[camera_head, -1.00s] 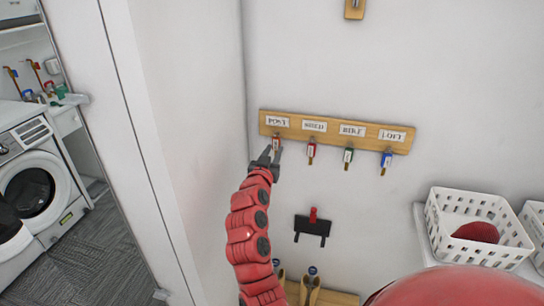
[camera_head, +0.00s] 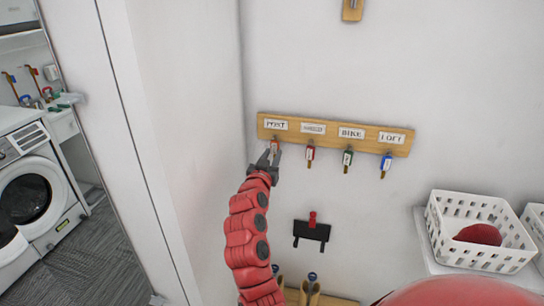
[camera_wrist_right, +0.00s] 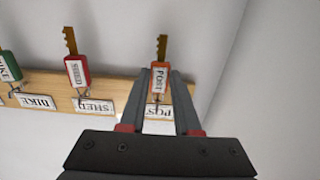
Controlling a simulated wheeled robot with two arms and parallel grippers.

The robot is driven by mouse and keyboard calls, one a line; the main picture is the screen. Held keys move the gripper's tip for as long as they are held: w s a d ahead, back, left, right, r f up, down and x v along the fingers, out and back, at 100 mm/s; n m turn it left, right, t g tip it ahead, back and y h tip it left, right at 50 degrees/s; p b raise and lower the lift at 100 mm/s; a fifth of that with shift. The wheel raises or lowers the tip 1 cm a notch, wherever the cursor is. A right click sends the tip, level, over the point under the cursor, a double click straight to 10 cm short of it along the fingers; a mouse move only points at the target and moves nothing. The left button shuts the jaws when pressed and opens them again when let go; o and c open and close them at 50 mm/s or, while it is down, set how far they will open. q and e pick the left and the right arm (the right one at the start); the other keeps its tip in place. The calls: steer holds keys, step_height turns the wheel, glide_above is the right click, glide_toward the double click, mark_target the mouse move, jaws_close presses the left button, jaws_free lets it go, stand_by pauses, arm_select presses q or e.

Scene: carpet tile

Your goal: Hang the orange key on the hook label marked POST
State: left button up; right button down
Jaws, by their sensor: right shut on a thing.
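The orange key (camera_wrist_right: 161,80), with a tag reading POST, is between the fingers of my right gripper (camera_wrist_right: 157,90), which is shut on it. In the head view the key (camera_head: 274,145) hangs just below the POST label (camera_head: 276,124) at the left end of the wooden hook board (camera_head: 365,133). In the upside-down wrist view the POST label (camera_wrist_right: 158,112) is partly hidden by the gripper. The key's top is close to the hook there; I cannot tell whether it is over the hook. My left gripper is not in view.
Red (camera_head: 310,152), green (camera_head: 347,156) and blue (camera_head: 386,164) keys hang under the other labels. A side wall (camera_head: 200,120) stands close left of the board. A black holder (camera_head: 312,230) is on the wall below. A white basket (camera_head: 455,254) stands at the right.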

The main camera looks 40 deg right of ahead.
steer(key=c, duration=0.5)
jaws_free()
steer(key=shift+c, duration=0.2)
steer(key=shift+s+a, duration=0.15)
steer(key=shift+a, duration=0.1)
steer(key=b+v, duration=0.7)
steer(key=v, duration=1)
steer(key=shift+s+d, duration=0.1)
